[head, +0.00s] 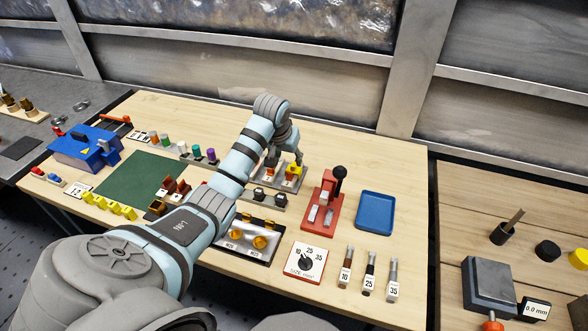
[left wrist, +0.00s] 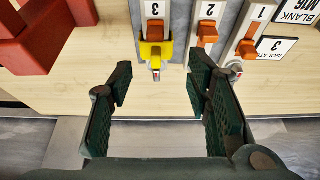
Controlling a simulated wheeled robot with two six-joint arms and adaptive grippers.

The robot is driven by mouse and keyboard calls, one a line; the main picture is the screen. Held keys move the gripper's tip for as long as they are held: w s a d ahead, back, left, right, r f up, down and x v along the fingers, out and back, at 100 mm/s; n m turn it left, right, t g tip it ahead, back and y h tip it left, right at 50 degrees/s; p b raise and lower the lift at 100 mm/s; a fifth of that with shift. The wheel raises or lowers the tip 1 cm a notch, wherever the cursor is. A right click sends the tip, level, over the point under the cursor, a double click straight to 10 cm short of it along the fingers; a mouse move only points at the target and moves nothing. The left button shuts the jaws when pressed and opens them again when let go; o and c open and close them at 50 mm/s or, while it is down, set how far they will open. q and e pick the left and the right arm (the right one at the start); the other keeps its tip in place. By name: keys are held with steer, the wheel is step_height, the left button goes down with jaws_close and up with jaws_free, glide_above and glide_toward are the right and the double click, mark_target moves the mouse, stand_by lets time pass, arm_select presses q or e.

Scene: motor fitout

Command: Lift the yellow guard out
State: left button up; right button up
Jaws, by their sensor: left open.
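The yellow guard (left wrist: 145,50) is around the lower part of the switch labelled 3, below an orange lever (left wrist: 155,32) in the left wrist view. In the head view the yellow guard (head: 294,169) shows partly behind my left gripper (head: 298,157). In the left wrist view my left gripper (left wrist: 160,84) is open and empty, with one finger on each side of the guard's line. The guard lies just beyond the fingertips, and I see no contact. My right gripper is not in view.
Switches labelled 2 (left wrist: 207,32) and 1 (left wrist: 248,47) stand beside the guard. A red block (left wrist: 40,35) is at the left. In the head view a red lever fixture (head: 322,205) and a blue tray (head: 375,212) stand to the right.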

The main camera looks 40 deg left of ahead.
mark_target(293, 165)
arm_select(q)
steer(key=b+x, duration=0.1)
steer(key=x, duration=0.3)
steer(key=w+b+x, duration=0.1)
steer(key=x, duration=0.3)
steer(key=shift+d, duration=0.15)
steer(key=shift+s+r, duration=0.1)
steer(key=c, duration=0.5)
step_height(293, 165, up, 20)
steer(key=p, duration=0.2)
